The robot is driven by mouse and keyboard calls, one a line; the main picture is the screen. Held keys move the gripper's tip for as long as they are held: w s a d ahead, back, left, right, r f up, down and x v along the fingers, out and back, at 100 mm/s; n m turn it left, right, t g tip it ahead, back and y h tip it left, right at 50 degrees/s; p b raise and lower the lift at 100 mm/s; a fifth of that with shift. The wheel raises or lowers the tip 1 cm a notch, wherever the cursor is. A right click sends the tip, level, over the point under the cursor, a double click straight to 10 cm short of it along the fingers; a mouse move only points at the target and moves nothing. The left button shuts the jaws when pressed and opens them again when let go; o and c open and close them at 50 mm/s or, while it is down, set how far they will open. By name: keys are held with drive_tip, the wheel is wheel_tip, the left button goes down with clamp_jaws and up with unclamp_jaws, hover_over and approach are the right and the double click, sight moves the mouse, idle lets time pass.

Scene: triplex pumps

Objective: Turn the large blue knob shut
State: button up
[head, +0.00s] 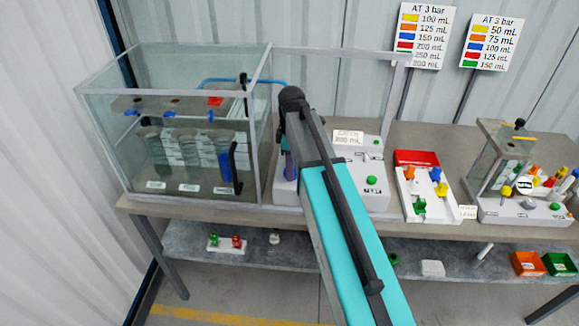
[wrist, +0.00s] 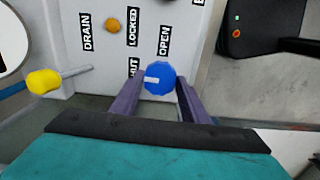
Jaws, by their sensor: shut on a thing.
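The large blue knob (wrist: 161,78) is on a pale panel in the wrist view, between the two purple fingers of my gripper (wrist: 159,88). The fingers are closed on its sides. A white mark on the knob lies on its left part and points left, toward a partly covered label ending in "HUT" (wrist: 133,69). The label "OPEN" (wrist: 165,40) is above the knob. In the head view my arm reaches to the white panel unit (head: 375,195) beside the tank and hides the knob; a purple part of my gripper (head: 290,165) shows at its left edge.
A yellow knob on a rod (wrist: 44,81) and an orange button (wrist: 112,26) are left of the knob. A glass tank (head: 105,140) stands left of my arm. A white tray of coloured parts (head: 443,214) and another pump unit (head: 500,211) stand right.

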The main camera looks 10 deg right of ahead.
drive_tip(key=shift+w, duration=0.1)
idle(0.4)
drive_tip(key=o, duration=1)
drive_tip(key=shift+d, duration=0.1)
drive_tip(key=shift+o, duration=0.3)
drive_tip(key=shift+r, duration=0.15)
wheel_tip(320, 180, up, 14)
drive_tip(key=b, duration=0.3)
drive_tip(key=shift+f+b, duration=0.25)
drive_tip(key=shift+b, duration=0.05)
